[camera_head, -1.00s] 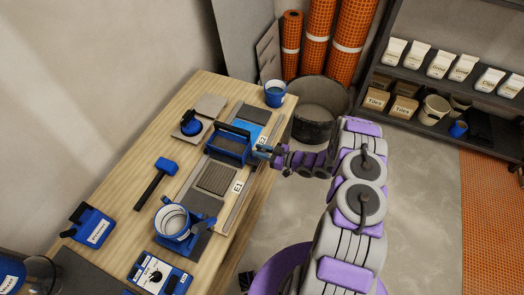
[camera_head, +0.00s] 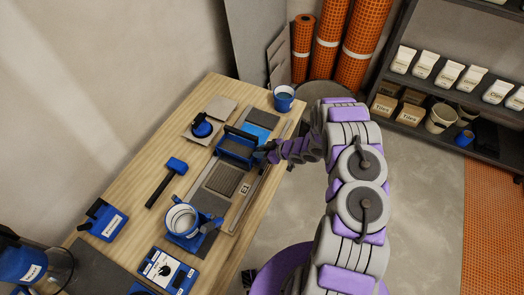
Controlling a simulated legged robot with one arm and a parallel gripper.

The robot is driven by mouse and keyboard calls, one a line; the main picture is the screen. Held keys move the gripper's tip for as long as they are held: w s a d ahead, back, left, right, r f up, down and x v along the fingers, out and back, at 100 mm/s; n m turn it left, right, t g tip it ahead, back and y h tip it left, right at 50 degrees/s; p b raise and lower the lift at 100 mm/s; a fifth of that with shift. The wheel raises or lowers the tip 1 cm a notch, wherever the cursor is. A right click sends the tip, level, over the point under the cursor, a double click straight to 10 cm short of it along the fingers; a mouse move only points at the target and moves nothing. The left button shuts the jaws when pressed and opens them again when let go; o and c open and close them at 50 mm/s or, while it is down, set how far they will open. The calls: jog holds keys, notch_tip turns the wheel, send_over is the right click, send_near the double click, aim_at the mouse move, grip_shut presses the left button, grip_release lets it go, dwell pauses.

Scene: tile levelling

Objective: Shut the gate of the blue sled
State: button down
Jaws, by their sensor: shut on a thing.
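The blue sled (camera_head: 236,147) is an open-topped box with a dark handle. It sits on the row of tiles on the wooden table, just beyond the ribbed tile (camera_head: 224,179) near the E1 label. My gripper (camera_head: 268,151) is at the sled's right end, low beside it. It is shut on a part there that is too small and dark to make out clearly. The gate's own position cannot be told from this view.
A metal rail (camera_head: 263,183) runs along the row's right side. A blue bucket (camera_head: 284,98) stands at the far end, and a blue-rimmed pot (camera_head: 181,220) at the near end. A mallet (camera_head: 166,182) lies left on bare wood (camera_head: 145,160).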

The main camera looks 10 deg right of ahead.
jog(key=shift+a, duration=0.1)
jog(key=c, duration=1)
grip_release()
jog(key=shift+a, duration=0.1)
jog(key=shift+o, duration=0.2)
